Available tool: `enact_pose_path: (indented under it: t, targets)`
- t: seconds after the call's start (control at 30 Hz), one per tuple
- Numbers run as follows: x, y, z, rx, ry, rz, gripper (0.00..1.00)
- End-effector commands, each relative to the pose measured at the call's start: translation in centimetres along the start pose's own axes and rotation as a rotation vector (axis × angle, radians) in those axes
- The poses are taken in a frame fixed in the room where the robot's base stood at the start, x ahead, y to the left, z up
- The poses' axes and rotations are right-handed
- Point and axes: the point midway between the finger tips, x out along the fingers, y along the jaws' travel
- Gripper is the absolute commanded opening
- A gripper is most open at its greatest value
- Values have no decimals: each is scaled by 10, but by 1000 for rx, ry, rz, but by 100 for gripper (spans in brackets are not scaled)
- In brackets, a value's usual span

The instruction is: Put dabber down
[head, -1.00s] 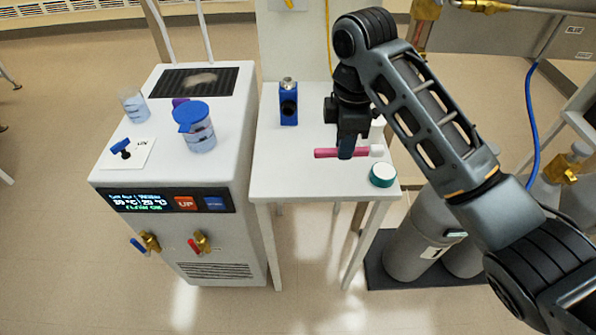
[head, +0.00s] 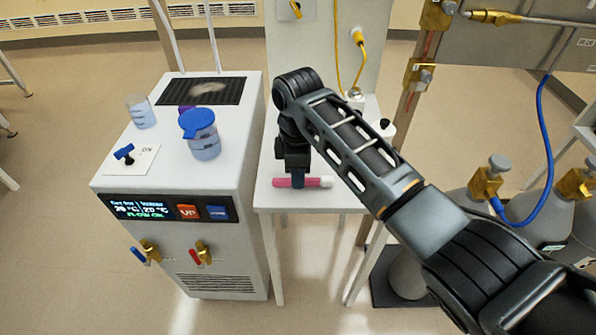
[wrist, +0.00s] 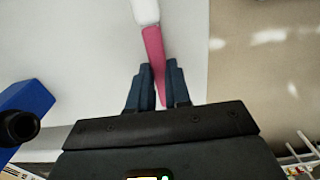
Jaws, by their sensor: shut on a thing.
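The dabber is a pink stick with a white end (head: 303,182); it lies level across my gripper in the head view. In the wrist view the dabber (wrist: 153,50) runs between the two blue fingers, its white end pointing away. My gripper (head: 298,180) is shut on the dabber, over the front part of the small white table (head: 340,200). I cannot tell whether the dabber touches the tabletop.
A blue block (wrist: 25,110) shows beside my gripper in the wrist view. Gas cylinders (head: 555,215) stand at the right.

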Motion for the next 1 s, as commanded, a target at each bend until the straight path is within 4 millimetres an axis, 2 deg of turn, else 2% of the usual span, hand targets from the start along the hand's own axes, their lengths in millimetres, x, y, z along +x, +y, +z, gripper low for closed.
enact_pose_path:
  t: [0.37,0.4,0.63,1.0]
  targets:
    - [5,0,0,-1,0,1,0]
    - [4,0,0,-1,0,1,22]
    - [4,0,0,-1,0,1,43]
    - [9,0,0,-1,0,3,43]
